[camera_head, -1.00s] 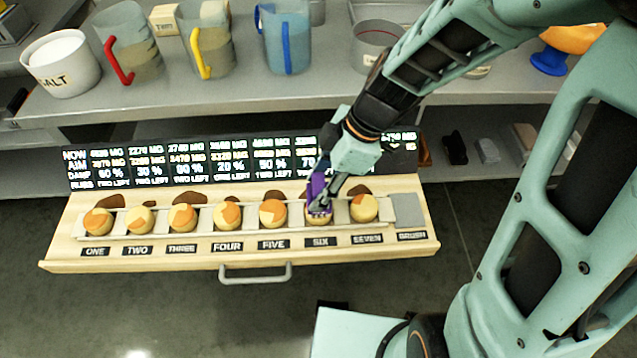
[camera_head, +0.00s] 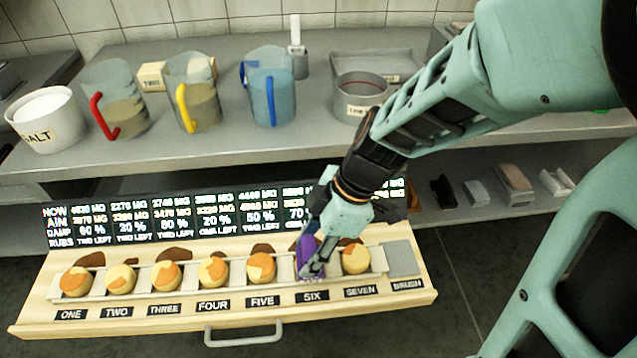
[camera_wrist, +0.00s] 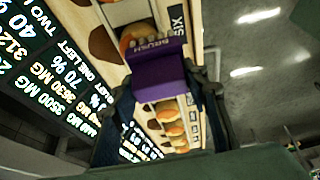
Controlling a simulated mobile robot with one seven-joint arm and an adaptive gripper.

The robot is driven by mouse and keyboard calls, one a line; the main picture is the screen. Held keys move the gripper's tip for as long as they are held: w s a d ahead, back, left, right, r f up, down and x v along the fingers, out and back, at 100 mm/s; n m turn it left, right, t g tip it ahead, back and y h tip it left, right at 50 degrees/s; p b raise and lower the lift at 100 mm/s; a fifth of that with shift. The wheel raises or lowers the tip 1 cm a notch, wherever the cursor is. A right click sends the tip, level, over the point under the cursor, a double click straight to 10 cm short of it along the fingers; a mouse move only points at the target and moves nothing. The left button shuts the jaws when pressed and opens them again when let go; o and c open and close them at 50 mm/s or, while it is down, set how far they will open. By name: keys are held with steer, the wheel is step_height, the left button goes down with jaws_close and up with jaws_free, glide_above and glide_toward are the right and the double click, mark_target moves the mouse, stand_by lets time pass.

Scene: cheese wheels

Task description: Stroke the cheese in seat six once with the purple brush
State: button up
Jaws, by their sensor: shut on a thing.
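My gripper (camera_head: 314,270) is shut on the purple brush (camera_head: 306,248) over seat six, above the SIX label (camera_head: 312,296). In the wrist view the brush (camera_wrist: 162,75) is between my fingers, with its bristle end pointing away from me. A round orange and cream cheese (camera_wrist: 131,38) shows just beyond the bristles, near the SIX label (camera_wrist: 178,18); whether they touch I cannot tell. In the head view the gripper and brush hide the cheese in seat six. The cheese in seat seven (camera_head: 356,259) is close to the right of the gripper.
The wooden drawer (camera_head: 150,322) holds a row of cheeses in labelled seats; the grey brush place (camera_head: 402,258) at its right end is empty. A black display (camera_head: 120,222) stands behind the row. Jugs and a salt tub (camera_head: 47,120) stand on the bench above.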

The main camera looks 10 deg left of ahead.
steer(key=shift+s, duration=0.1)
steer(key=shift+r+p, duration=1.8)
steer(key=shift+r, duration=1)
